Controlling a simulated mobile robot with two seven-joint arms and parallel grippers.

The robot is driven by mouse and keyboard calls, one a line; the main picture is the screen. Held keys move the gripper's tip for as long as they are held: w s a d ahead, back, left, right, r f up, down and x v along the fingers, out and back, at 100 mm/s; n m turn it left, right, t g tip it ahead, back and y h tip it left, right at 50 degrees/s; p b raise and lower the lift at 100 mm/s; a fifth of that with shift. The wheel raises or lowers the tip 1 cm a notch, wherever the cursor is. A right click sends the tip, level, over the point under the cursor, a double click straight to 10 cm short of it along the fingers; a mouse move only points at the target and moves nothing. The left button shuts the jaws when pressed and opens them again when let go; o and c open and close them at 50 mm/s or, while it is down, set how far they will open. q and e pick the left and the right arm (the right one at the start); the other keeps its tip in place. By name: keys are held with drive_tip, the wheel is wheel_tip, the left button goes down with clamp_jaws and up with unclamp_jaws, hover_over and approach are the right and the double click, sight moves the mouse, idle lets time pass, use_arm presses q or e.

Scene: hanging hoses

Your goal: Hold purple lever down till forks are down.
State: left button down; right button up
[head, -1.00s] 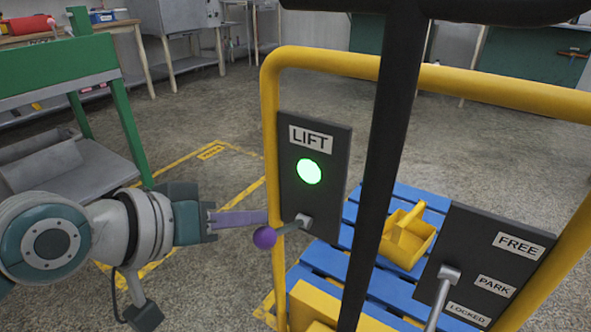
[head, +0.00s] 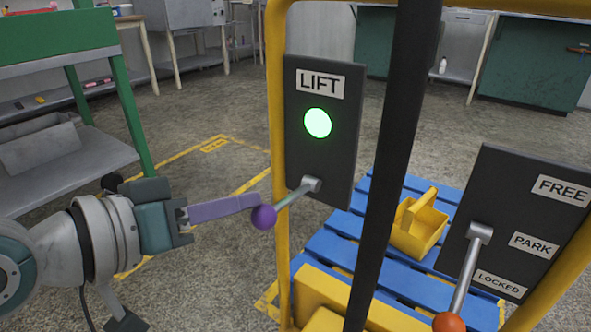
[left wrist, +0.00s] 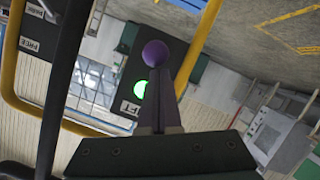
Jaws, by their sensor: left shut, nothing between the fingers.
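The purple lever ball (head: 264,217) sits on a grey rod that slopes down and left from its pivot on the LIFT panel (head: 322,165). A green lamp (head: 317,123) glows on that panel. My left gripper (head: 257,202) is shut and empty, its purple fingers reaching in from the left with their tips at the top of the ball. In the left wrist view the ball (left wrist: 155,53) is just beyond the fingertips; I cannot tell whether they touch. The forks cannot be made out under the blue pallet (head: 345,235). My right gripper is not in view.
A yellow frame rail (head: 276,100) stands beside the LIFT panel. An orange-knobbed lever (head: 449,322) hangs on the FREE/PARK/LOCKED panel (head: 510,215). A black post (head: 395,140) crosses the view. A yellow caddy (head: 418,225) rests on the pallet. A green-framed bench (head: 60,50) stands left.

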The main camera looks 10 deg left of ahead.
use_arm(q)
drive_tip(key=shift+s+a+f+t+h+b, duration=0.15)
drive_tip(key=shift+f+t+h+b, duration=0.2)
drive_tip(key=shift+f+t+b, duration=0.95)
drive_tip(key=shift+s+d+f+g+h+b, duration=0.1)
drive_tip(key=shift+f+h+b, duration=0.35)
drive_tip(key=shift+b, duration=1.7)
drive_tip(key=shift+s+a+f+t+h+b, duration=0.15)
drive_tip(key=shift+f+t+b, duration=0.7)
drive_tip(key=shift+b, duration=0.9)
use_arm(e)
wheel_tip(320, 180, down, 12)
use_arm(q)
drive_tip(key=shift+d+f, duration=0.1)
drive_tip(key=shift+f, duration=0.1)
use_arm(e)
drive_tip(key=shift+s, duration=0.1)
use_arm(q)
drive_tip(key=shift+f, duration=0.15)
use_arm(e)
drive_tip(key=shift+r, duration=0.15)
